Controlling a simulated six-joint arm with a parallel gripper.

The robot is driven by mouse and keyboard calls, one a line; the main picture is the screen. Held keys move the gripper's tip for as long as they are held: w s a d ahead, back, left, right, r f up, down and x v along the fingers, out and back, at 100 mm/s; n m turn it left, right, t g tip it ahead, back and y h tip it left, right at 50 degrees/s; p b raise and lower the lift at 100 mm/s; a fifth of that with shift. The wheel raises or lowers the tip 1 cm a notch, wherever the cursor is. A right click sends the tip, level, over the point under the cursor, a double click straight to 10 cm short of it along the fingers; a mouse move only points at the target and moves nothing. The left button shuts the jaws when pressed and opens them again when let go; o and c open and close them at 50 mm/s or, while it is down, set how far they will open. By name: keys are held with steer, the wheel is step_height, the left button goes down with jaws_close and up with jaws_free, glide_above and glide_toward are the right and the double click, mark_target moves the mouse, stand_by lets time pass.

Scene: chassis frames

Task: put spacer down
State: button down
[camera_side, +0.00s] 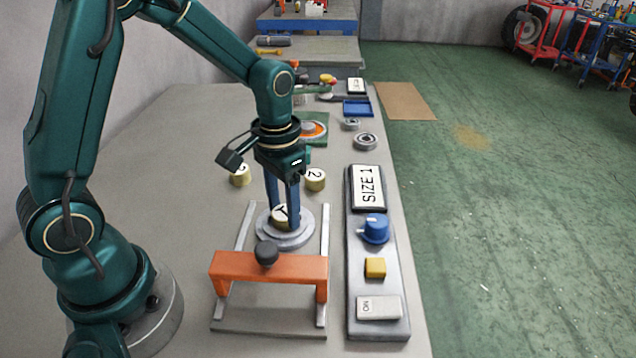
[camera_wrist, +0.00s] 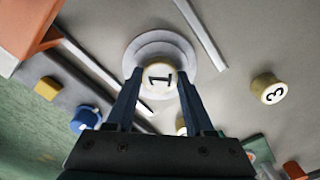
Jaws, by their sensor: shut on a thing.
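My gripper (camera_side: 283,211) points down and is shut on a brass-coloured spacer marked 1 (camera_side: 279,217). The wrist view shows this spacer (camera_wrist: 160,78) between the two blue fingers. It is over the round grey stepped disc (camera_side: 285,241), near its middle; I cannot tell whether it touches the disc. A spacer marked 2 (camera_side: 315,180) stands behind and to the right on the table. A spacer marked 3 (camera_side: 240,177) stands behind and to the left; it also shows in the wrist view (camera_wrist: 268,90).
An orange bridge with a black knob (camera_side: 267,268) spans two pale rails in front of the disc. To the right is a panel with a "SIZE 1" sign (camera_side: 367,187), a blue knob (camera_side: 375,230), a yellow button (camera_side: 375,268) and an ON switch (camera_side: 379,307). Bearing rings (camera_side: 365,141) lie farther back.

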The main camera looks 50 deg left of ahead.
mark_target(284, 212)
steer(key=shift+c, duration=1.4)
jaws_free()
steer(key=shift+f, duration=0.1)
step_height(284, 212, up, 12)
steer(key=s+d+t, duration=0.2)
steer(key=s+t, duration=0.3)
steer(key=s, duration=0.6)
steer(key=shift+d+r+t, duration=0.25)
steer(key=shift+d+t, duration=0.05)
steer(key=shift+d, duration=0.05)
